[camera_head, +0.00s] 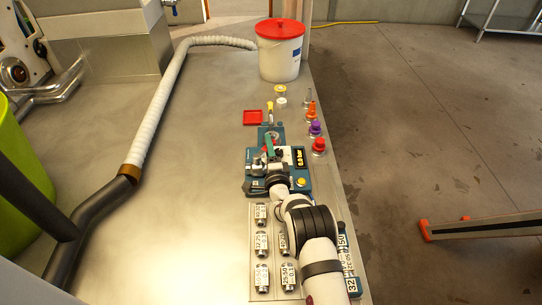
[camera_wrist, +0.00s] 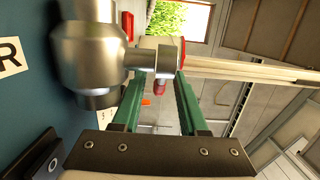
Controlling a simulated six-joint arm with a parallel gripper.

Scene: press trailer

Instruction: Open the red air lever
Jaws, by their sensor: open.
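My gripper (camera_wrist: 160,80) shows two green fingers in the wrist view, spread apart. A silver metal valve fitting (camera_wrist: 85,45) is beside the left finger, with a pipe stub reaching across toward the fingertips. A small red part (camera_wrist: 159,86) shows between the fingers, beneath the stub; I cannot tell whether it belongs to the red air lever or whether a finger touches it. In the head view my gripper (camera_head: 268,146) is over the blue-green pressure unit (camera_head: 306,184), which has a dark display and yellow button. My arm hides part of the unit, and the lever is not clearly seen there.
Several labelled metal cylinders (camera_head: 261,243) stand in front of the unit. Purple, orange and red-capped items (camera_head: 315,129) line the bench's right edge. A white bucket with a red lid (camera_head: 280,52) stands at the back. A white hose (camera_head: 160,105) runs along the left; the bench between is clear.

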